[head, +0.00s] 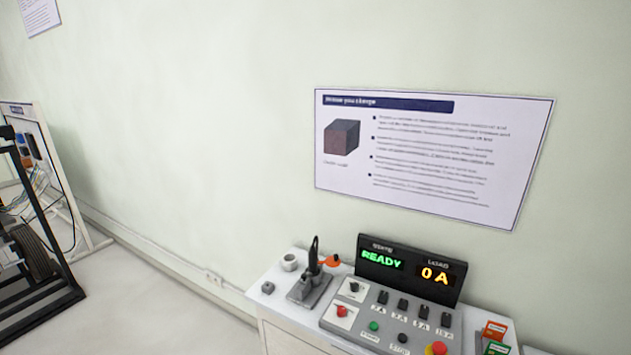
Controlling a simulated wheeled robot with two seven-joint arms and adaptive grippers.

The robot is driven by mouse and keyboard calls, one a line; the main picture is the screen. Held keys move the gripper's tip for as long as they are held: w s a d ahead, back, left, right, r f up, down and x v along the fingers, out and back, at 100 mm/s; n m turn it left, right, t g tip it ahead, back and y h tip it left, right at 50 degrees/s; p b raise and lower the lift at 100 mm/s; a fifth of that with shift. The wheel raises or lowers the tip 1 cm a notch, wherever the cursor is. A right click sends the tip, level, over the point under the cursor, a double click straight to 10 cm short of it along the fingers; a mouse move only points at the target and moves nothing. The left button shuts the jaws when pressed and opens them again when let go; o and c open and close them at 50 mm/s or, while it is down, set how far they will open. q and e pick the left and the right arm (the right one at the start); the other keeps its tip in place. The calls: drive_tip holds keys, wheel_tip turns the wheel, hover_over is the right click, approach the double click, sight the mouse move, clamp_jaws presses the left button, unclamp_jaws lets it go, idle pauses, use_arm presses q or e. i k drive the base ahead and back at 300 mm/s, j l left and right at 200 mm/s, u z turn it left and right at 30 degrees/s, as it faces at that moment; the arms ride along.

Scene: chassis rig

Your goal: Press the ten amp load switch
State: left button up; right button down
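A control panel (362,314) stands on a white cabinet (292,322) against the wall. It carries a row of several dark load switches. The rightmost switch (446,320) has a small label under it that seems to read 10 A. The switches left of it, such as this one (382,297), carry lower amp labels that are hard to read. The display (410,269) behind the panel shows green READY and orange 0 A. Neither of my grippers is in view.
The panel also has a red button (342,311), a green button (374,326) and a red-and-yellow stop button (437,348). Left of it stand a dark upright handle on a grey base (309,289) and a white cup (289,262). Small boxes (495,331) lie at right.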

sight(446, 321)
drive_tip(key=i+j+z, duration=0.1)
drive_tip(key=j+z, duration=0.15)
drive_tip(key=z, duration=0.2)
drive_tip(key=j+z, duration=0.25)
drive_tip(key=z, duration=0.25)
drive_tip(key=i, duration=0.05)
